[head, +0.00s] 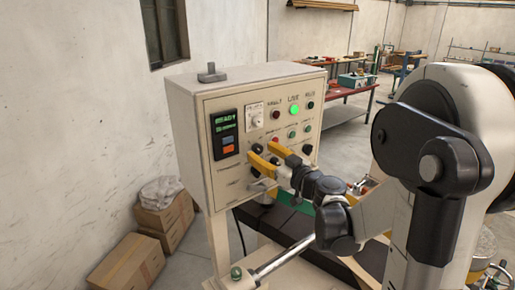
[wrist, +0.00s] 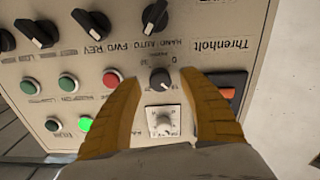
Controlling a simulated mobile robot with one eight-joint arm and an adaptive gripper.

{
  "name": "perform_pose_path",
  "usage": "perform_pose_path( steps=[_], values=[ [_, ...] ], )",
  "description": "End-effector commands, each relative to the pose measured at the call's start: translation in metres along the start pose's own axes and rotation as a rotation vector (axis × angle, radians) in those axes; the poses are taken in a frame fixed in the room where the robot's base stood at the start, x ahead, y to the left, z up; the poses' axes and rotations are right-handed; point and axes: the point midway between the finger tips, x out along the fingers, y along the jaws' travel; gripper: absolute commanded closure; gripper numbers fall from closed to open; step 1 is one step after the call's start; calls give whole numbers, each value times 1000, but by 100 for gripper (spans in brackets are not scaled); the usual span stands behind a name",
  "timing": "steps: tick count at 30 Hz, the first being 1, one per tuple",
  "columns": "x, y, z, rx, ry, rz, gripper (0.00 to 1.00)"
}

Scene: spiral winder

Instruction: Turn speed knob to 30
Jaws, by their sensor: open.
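The control panel (head: 232,176) is a cream box on a stand with several lamps, buttons and knobs. A small black knob (wrist: 160,78) with a pale pointer mark sits between my fingers in the wrist view. Beside it is a white square scale plate with a round grey centre (wrist: 165,122), also in the head view (head: 255,115). The small lettering is unreadable, so I cannot tell which is the speed knob or its setting. My gripper (wrist: 170,80) is open, its yellow fingers on either side of the black knob with gaps. It also shows at the panel face (head: 262,158).
In the wrist view, larger black selector knobs (wrist: 92,25) lie at upper left, and a red button (wrist: 112,78) sits close to the left finger. A green lamp (head: 295,110) is lit. A display (head: 224,122) and orange switch (head: 228,149) are on the panel's left.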

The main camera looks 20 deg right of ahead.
Motion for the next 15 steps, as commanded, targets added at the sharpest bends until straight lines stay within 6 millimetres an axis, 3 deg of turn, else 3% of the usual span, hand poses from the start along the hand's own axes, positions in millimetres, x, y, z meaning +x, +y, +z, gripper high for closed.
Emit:
perform_pose_path(
  steps=[4, 14, 15],
  values=[
    [15, 0, -1, 0, 0, 0, 50],
    [18, 0, 0, 0, -1, 0, 50],
    [18, 0, 0, 0, -1, 0, 61]
  ],
)
